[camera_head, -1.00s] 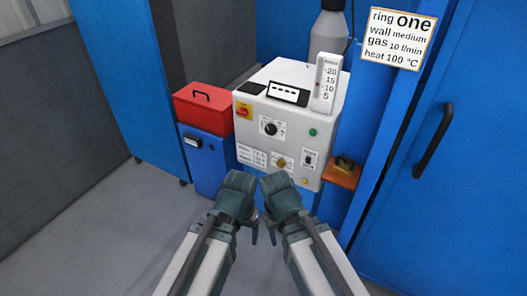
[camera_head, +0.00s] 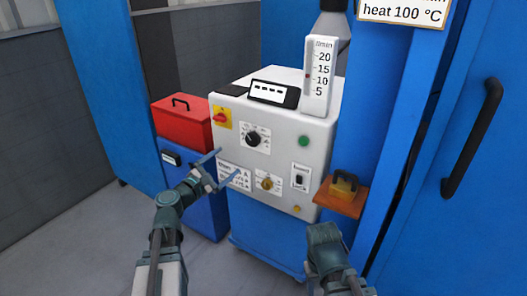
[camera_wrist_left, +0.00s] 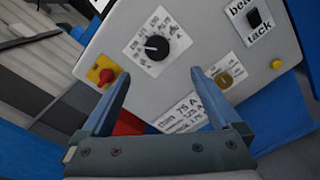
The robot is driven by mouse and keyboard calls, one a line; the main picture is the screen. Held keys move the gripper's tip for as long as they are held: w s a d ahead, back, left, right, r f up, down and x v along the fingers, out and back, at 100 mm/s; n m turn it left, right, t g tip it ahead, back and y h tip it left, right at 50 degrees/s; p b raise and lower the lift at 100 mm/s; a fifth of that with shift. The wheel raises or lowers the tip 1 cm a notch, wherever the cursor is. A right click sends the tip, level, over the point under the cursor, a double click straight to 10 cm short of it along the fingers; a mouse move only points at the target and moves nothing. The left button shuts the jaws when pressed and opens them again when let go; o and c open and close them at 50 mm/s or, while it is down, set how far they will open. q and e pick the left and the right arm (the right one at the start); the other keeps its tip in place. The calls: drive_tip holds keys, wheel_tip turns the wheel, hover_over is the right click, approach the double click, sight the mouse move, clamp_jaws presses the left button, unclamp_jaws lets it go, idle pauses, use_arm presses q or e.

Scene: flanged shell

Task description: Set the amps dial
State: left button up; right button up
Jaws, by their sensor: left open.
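The amps dial seems to be the black round knob (camera_head: 253,139) on a white scale plate, upper middle of the white machine's front (camera_head: 283,130). It also shows in the left wrist view (camera_wrist_left: 157,47), just beyond my fingertips; its scale marks are too small to read. My left gripper (camera_head: 228,163) is open and empty, left of and below the knob, apart from it. Its two fingers (camera_wrist_left: 160,76) spread either side below the knob in the wrist view. My right gripper (camera_head: 314,262) is low in front of the machine, its fingers mostly hidden.
A table label (camera_wrist_left: 182,112) reads "thin 75 A" on top. A red toolbox (camera_head: 181,120) stands left; an orange shelf (camera_head: 340,199) is right.

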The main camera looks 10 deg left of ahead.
sight(251, 141)
use_arm(q)
drive_tip(key=x, duration=1.3)
drive_tip(key=shift+w+a+r, duration=0.15)
drive_tip(key=shift+w, duration=0.35)
drive_tip(key=c, duration=1.4)
drive_tip(key=shift+o, duration=0.2)
